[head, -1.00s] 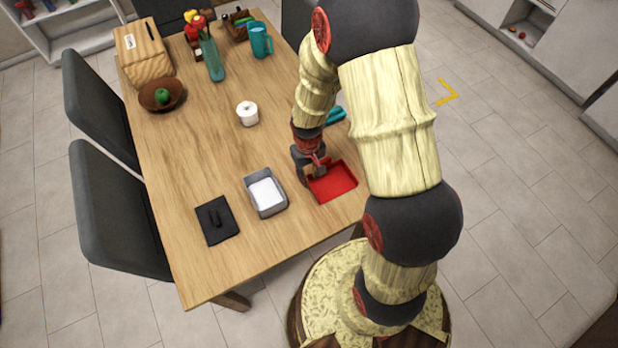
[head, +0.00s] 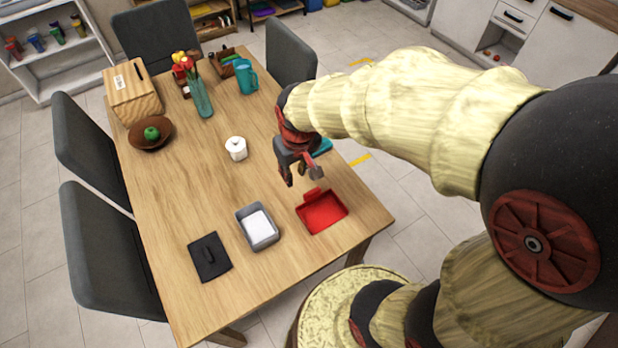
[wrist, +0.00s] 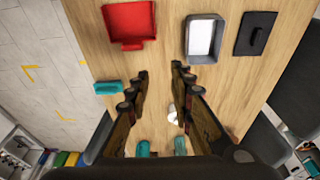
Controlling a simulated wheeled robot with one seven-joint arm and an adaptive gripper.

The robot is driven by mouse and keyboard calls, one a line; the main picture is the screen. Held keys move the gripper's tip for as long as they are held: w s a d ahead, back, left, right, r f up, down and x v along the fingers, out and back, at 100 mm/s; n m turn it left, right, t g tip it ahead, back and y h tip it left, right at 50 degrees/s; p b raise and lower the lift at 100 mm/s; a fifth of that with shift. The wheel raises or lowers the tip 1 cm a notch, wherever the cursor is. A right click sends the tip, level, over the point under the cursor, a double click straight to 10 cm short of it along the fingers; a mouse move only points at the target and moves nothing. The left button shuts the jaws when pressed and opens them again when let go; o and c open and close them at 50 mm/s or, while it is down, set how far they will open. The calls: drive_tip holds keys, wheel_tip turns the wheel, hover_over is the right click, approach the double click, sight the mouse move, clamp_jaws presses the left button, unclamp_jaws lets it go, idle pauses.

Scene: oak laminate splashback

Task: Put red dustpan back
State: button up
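The red dustpan (head: 322,214) lies flat on the wooden table near its right front corner, its short handle pointing away from the front edge. It also shows at the top of the wrist view (wrist: 128,20), handle toward my gripper. My gripper (head: 303,180) is above the table, just beyond the dustpan's handle and apart from it. In the wrist view my gripper (wrist: 160,72) has its two fingers spread, with only bare table between them.
A grey tray (head: 270,243) with white contents and a black lid-like slab (head: 209,262) lie left of the dustpan. A white jar (head: 236,150) stands mid-table. A teal object (head: 323,147) lies behind my gripper. Yellow corner marks (head: 360,160) are on the floor.

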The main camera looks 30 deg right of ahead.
drive_tip(key=s+a+r+t, duration=0.2)
drive_tip(key=s+r+t, duration=0.1)
drive_tip(key=s+r, duration=0.9)
wheel_tip(320, 180, up, 2)
drive_tip(key=shift+a, duration=0.25)
drive_tip(key=shift+f+b, duration=1.1)
